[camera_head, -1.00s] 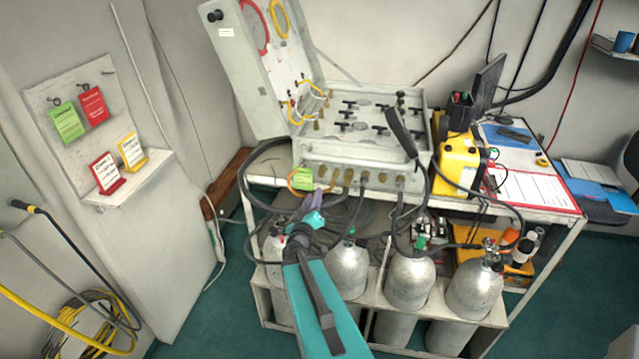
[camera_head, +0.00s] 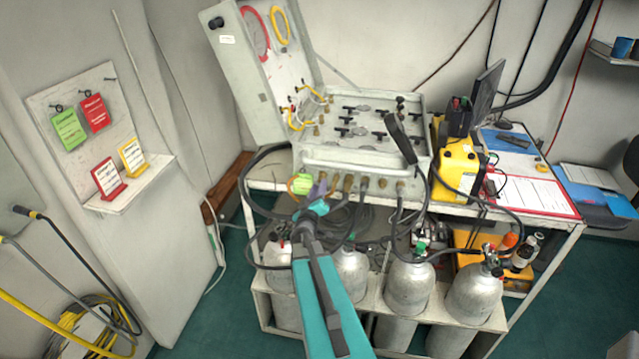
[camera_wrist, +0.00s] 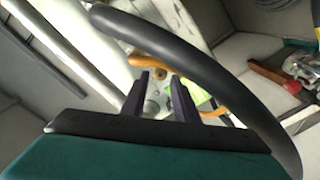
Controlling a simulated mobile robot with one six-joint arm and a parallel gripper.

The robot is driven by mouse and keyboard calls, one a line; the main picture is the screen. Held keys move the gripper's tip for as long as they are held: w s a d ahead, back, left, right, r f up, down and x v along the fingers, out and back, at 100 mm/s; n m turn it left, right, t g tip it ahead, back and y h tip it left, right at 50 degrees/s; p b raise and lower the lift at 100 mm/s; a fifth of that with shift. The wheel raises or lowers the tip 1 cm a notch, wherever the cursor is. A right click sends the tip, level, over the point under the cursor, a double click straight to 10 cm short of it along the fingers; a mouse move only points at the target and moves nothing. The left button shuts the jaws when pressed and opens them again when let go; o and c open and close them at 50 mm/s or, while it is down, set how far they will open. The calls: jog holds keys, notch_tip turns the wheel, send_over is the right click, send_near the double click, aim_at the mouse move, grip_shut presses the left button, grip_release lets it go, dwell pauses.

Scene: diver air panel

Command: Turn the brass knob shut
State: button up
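Several brass fittings (camera_head: 348,183) line the front face of the grey air panel case (camera_head: 345,168). I cannot tell which of them is the knob. My gripper (camera_head: 317,187), with dark purple fingers, is at the left end of this row, right beside a lime-green tag (camera_head: 302,184) and an orange hose loop. In the wrist view, the two fingers of my gripper (camera_wrist: 161,95) stand apart. A small round greyish part (camera_wrist: 151,106) shows between them, and the green tag (camera_wrist: 203,97) is just beyond the right finger. No grip on anything shows.
A thick black hose (camera_wrist: 190,50) arcs across the wrist view close to the fingers. Black hoses hang below the case towards silver cylinders (camera_head: 408,283). A yellow box (camera_head: 458,165) and a clipboard (camera_head: 535,194) sit on the bench to the right.

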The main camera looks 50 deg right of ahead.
jog(key=shift+p+x, duration=0.45)
jog(key=shift+x, duration=1.15)
jog(key=shift+c, duration=0.3)
grip_shut()
